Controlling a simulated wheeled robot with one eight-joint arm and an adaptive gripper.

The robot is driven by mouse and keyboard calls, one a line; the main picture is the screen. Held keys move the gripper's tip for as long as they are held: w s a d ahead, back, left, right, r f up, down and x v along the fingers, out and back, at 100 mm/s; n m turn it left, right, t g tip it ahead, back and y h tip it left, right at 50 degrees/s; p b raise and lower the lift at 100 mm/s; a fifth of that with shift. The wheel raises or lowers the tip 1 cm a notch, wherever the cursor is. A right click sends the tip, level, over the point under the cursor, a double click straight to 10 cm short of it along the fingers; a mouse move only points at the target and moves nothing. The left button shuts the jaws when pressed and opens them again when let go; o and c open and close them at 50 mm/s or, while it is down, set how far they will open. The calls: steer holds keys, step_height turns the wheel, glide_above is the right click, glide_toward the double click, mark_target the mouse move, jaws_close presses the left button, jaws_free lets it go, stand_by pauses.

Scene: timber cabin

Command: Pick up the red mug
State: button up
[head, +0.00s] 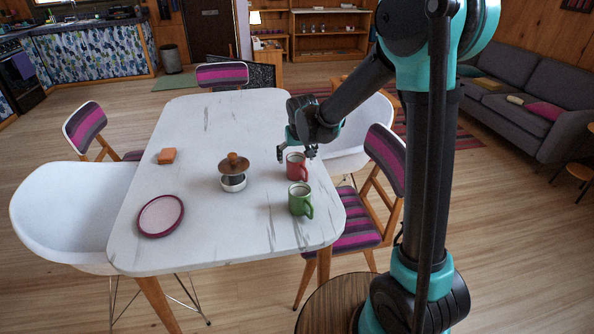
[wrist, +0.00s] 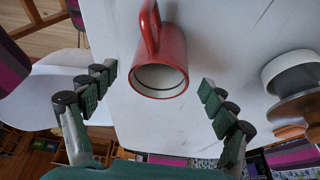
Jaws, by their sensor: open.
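The red mug (head: 296,167) stands on the white marbled table (head: 215,115), near its right edge. In the wrist view the red mug (wrist: 160,62) sits ahead of and between the fingers, with its handle toward the top of the picture and its opening facing the bottom. My gripper (head: 296,151) is at the mug in the head view, just behind and above it. In the wrist view my gripper (wrist: 158,95) is open, with a finger on each side and gaps between the fingers and the mug.
A green mug (head: 299,199) stands just in front of the red one. A white bowl with a brown lid (head: 233,172), an orange block (head: 167,156) and a pink-and-maroon plate (head: 161,216) are on the table. Chairs surround it. The table's far half is clear.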

steer(key=shift+x, duration=0.8)
steer(key=c, duration=1.4)
